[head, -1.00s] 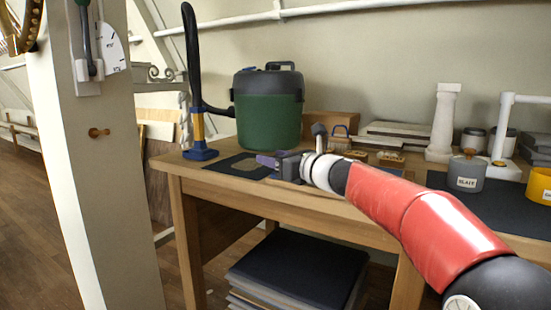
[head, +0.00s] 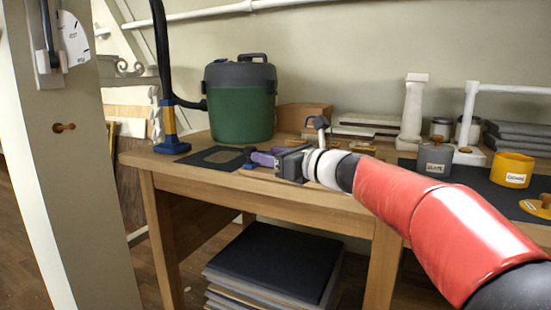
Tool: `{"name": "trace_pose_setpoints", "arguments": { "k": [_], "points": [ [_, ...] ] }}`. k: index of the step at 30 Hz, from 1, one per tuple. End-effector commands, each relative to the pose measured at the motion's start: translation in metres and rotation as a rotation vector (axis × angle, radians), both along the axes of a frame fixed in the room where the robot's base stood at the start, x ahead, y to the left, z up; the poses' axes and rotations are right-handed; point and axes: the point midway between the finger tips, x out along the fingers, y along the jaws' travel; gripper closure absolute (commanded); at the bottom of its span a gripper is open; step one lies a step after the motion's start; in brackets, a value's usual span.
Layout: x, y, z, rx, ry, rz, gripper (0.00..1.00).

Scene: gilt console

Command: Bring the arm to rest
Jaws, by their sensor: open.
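My gripper (head: 266,159) is at the end of my red arm, which reaches in from the lower right over the wooden workbench (head: 290,218). The gripper points left, above the bench top near its front edge. Its jaws are small in the view and partly hidden by the wrist; I see nothing held in them. A purple piece shows at the gripper's tip, and I cannot tell whether it is a part of the gripper or a separate thing.
A green canister (head: 243,113) stands behind the gripper. A blue-based post with a black hose (head: 169,130) is at the left. A grey pot (head: 433,160), a yellow pot (head: 511,169) and a white column (head: 412,110) stand right. A stack of boards (head: 270,265) lies below.

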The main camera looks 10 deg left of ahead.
Motion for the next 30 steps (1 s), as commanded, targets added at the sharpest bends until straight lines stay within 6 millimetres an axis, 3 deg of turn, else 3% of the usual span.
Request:
{"name": "trace_pose_setpoints", "arguments": {
  "k": [5, 8, 11, 15, 21, 25, 30],
  "points": [
    [-0.041, -0.001, -0.020, -0.277, -0.144, 0.034, 0.50],
    [-0.089, -0.014, -0.049, -0.614, -0.316, 0.101, 0.50],
    [-0.142, -0.043, -0.087, -0.984, -0.501, 0.222, 0.50],
    [-0.216, -0.101, -0.139, -1.448, -0.729, 0.469, 0.50],
    [-0.301, -0.181, -0.198, -1.894, -0.958, 0.910, 0.50],
    [-0.332, -0.213, -0.220, -2.025, -1.037, 1.131, 0.50],
    [-0.344, -0.228, -0.231, -2.075, -1.072, 1.245, 0.50]
  ]
}}
